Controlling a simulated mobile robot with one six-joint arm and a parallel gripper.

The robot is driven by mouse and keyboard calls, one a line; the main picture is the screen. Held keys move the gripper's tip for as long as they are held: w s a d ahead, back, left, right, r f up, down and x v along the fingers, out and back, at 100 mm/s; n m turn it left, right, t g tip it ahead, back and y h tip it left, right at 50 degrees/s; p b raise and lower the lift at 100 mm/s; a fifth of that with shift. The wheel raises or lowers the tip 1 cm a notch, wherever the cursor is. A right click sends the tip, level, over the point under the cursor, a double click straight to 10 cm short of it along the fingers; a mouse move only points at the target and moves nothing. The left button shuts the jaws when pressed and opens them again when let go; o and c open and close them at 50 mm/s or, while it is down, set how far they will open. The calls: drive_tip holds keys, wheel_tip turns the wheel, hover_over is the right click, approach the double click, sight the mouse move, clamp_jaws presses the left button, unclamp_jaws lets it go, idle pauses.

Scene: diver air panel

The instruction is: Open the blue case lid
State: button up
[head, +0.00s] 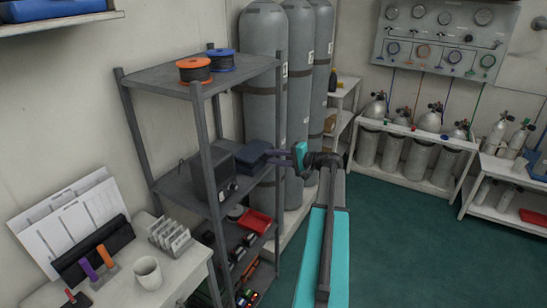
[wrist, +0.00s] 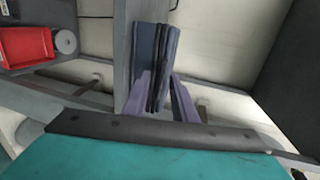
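The blue case (head: 253,154) lies on the middle shelf of the grey rack, beside a dark box. It looks closed. In the wrist view the case (wrist: 147,45) shows edge-on in dark blue layers with a dark seam. My gripper (head: 272,157) is at the case's right-hand edge. In the wrist view the purple fingers of my gripper (wrist: 161,88) stand apart on either side of the case's front edge. Whether either finger touches the case is unclear. The fingertips partly cover the edge.
The dark box (head: 210,174) stands close left of the case. The grey rack (head: 199,130) has posts near the arm, and tall grey cylinders (head: 264,75) stand behind. A red bin (head: 255,221) sits below. Green floor (head: 400,230) is clear at right.

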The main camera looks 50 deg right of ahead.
drive_tip(key=shift+c, duration=0.5)
clamp_jaws()
idle(0.9)
